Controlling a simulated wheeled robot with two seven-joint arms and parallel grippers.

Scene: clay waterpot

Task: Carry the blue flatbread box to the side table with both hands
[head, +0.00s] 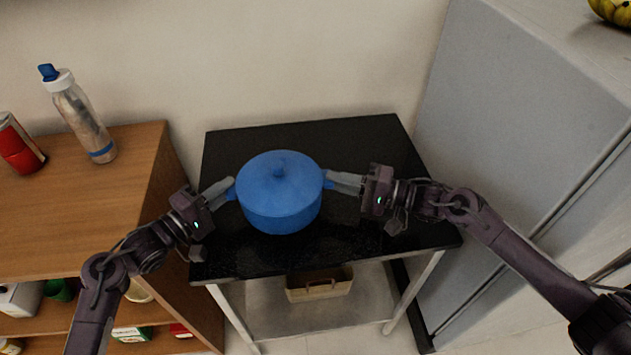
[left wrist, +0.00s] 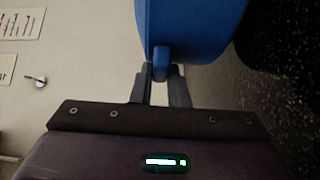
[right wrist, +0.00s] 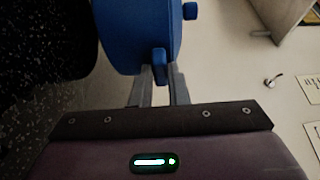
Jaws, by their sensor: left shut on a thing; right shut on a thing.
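The blue flatbread box (head: 281,192) is a round lidded pot with a knob on top and a small handle on each side. In the head view it is upright over the black side table (head: 370,145); I cannot tell if it touches the top. My left gripper (head: 230,187) is shut on its left handle, which also shows in the left wrist view (left wrist: 160,60). My right gripper (head: 330,181) is shut on its right handle, seen in the right wrist view (right wrist: 158,62). The box's underside is hidden in the head view.
A wooden shelf (head: 110,185) stands close on the left, with a bottle (head: 82,118) and a red can (head: 18,145) on top. A grey cabinet (head: 510,110) stands on the right. A basket (head: 319,286) sits on the table's lower shelf. The black top is otherwise clear.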

